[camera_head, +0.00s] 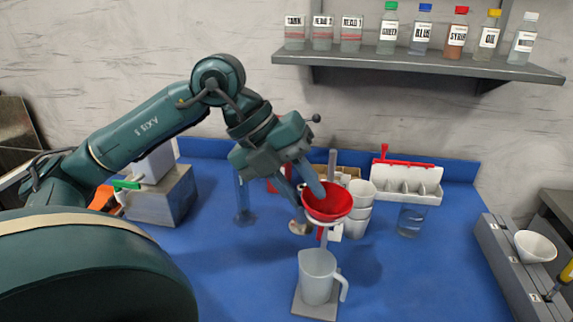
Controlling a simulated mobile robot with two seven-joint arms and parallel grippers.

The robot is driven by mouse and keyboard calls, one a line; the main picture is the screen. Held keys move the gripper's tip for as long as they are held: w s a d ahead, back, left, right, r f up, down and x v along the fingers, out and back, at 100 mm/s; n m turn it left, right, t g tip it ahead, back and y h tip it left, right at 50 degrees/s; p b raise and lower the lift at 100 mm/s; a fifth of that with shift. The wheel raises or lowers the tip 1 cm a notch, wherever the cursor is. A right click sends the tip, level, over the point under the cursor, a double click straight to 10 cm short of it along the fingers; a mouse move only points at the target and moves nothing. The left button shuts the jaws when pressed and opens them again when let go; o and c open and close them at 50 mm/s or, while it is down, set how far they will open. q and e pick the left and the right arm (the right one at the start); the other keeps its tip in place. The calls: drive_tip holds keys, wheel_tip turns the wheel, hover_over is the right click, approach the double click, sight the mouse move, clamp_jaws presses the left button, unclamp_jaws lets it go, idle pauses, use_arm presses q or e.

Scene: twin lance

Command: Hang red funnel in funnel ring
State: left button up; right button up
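The red funnel (340,203) is upright, bowl up, at the middle of the blue table, above a white measuring jug (317,277). A pale ring edge (332,221) shows just under its bowl, on a stand with a grey base (313,305). The funnel appears to sit in or right at this ring; its seating is partly hidden. My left gripper (308,197) is at the funnel's left rim. One finger reaches into the bowl and the other is outside, with a visible gap between them. My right gripper is not in view.
Stacked white cups (361,208) and a white rack with a red handle (405,183) stand close behind the funnel. A grey rack holds a white funnel (535,246) at far right. The table's front right is clear.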

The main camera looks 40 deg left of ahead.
use_arm(q)
drive_tip(key=b+v, duration=0.1)
drive_tip(key=v, duration=1.1)
drive_tip(key=shift+a+r, duration=0.2)
drive_tip(key=shift+r, duration=0.1)
